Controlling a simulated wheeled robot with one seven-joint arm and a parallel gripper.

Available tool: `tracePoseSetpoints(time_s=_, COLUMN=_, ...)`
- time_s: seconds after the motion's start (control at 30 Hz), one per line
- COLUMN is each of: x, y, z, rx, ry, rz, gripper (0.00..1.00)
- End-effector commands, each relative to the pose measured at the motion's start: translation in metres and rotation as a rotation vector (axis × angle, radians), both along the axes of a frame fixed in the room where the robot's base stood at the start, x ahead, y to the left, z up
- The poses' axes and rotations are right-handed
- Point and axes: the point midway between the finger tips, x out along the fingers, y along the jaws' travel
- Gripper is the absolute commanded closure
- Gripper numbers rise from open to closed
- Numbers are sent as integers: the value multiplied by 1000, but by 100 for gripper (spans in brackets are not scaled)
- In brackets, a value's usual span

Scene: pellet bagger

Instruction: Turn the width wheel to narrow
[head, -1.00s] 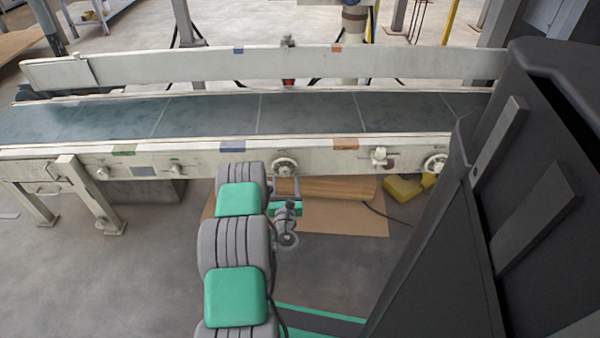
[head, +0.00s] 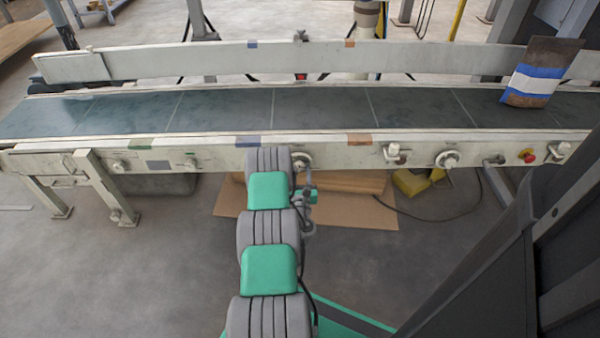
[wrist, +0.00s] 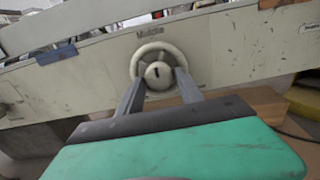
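A pale round handwheel (head: 302,161) sits on the front rail of the conveyor, partly behind my arm in the head view. In the wrist view the same handwheel (wrist: 158,62) has a light rim and a round hub with a dark slot, under a small label I cannot read for sure. My gripper (wrist: 160,80) is in front of it, its two grey fingers apart on either side of the lower hub. I cannot tell whether they touch it. A second handwheel (head: 447,159) is further right on the rail.
The conveyor belt (head: 325,108) runs behind the rail, with a brown, blue and white bag (head: 537,75) at the right. A knob (head: 394,153) and a red button (head: 527,155) are on the rail. Cardboard (head: 350,208) and a yellow object (head: 411,182) lie below.

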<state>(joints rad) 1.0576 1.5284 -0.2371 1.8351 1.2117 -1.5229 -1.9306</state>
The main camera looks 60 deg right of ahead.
Motion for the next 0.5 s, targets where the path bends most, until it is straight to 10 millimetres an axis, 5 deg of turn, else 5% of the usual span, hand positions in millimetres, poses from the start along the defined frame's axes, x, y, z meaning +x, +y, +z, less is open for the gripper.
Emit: tracePoseSetpoints(time_s=0.5, x=0, y=-1, z=2, rx=-3, ry=-1, rz=-2, gripper=100)
